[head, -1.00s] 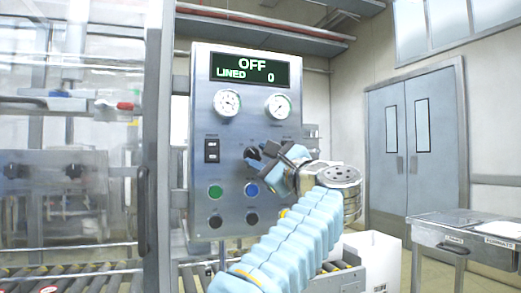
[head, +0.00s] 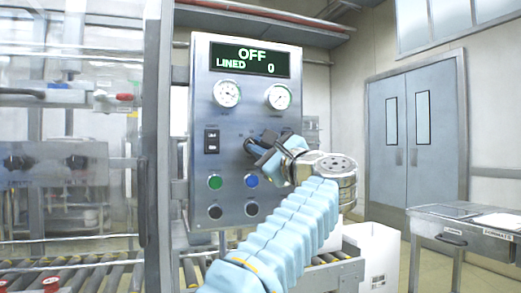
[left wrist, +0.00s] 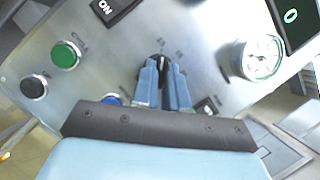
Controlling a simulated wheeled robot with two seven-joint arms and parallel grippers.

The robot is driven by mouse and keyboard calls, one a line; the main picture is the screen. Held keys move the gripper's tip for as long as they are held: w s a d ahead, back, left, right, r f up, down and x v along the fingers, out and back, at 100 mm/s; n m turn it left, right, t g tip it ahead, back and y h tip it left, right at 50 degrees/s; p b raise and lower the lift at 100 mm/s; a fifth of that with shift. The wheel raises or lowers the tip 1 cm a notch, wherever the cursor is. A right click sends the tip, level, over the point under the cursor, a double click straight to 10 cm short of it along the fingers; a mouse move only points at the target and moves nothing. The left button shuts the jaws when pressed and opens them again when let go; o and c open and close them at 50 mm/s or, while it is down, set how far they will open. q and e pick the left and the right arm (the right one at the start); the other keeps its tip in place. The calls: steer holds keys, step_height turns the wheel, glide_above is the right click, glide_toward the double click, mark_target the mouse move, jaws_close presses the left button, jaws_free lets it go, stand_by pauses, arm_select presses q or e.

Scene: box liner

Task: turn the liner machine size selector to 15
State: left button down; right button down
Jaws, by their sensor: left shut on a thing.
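The size selector is a black knob (head: 251,147) on the grey control panel (head: 232,126), right of the black rocker switch. My left gripper (head: 262,149) reaches it from the right in the head view, its blue fingers hiding much of the knob. In the left wrist view the two fingers (left wrist: 165,82) are closed on the sides of the knob (left wrist: 160,62), with its white pointer mark showing. The size markings around it are too small to read. My right gripper is not in view.
A green button (head: 215,182) and a blue button (head: 252,181) sit below the knob, close to the gripper. A metal table (head: 465,222) stands at the right.

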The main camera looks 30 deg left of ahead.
arm_select(q)
steer(key=shift+s+a+f+m+t+h+b, duration=0.1)
steer(key=shift+m+t+h+b, duration=0.25)
steer(key=shift+m+t+b, duration=1.05)
steer(key=shift+f+m+t+h+b, duration=0.15)
steer(key=shift+m+t+h, duration=0.2)
steer(key=shift+m, duration=2.2)
steer(key=shift+s+a+r+m+t+h+b, duration=0.1)
steer(key=shift+m+t+h+b, duration=0.2)
steer(key=shift+m+t+b, duration=1.15)
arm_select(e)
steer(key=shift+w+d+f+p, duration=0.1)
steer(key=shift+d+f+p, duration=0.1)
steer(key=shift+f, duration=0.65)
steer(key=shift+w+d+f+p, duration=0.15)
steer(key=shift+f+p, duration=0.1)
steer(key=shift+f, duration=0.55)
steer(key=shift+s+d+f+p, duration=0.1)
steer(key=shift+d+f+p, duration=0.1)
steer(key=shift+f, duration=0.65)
arm_select(q)
steer(key=shift+m+g, duration=0.5)
steer(key=shift+m, duration=0.3)
steer(key=c, duration=1.2)
jaws_free()
steer(key=shift+o, duration=0.2)
steer(key=shift+d, duration=0.1)
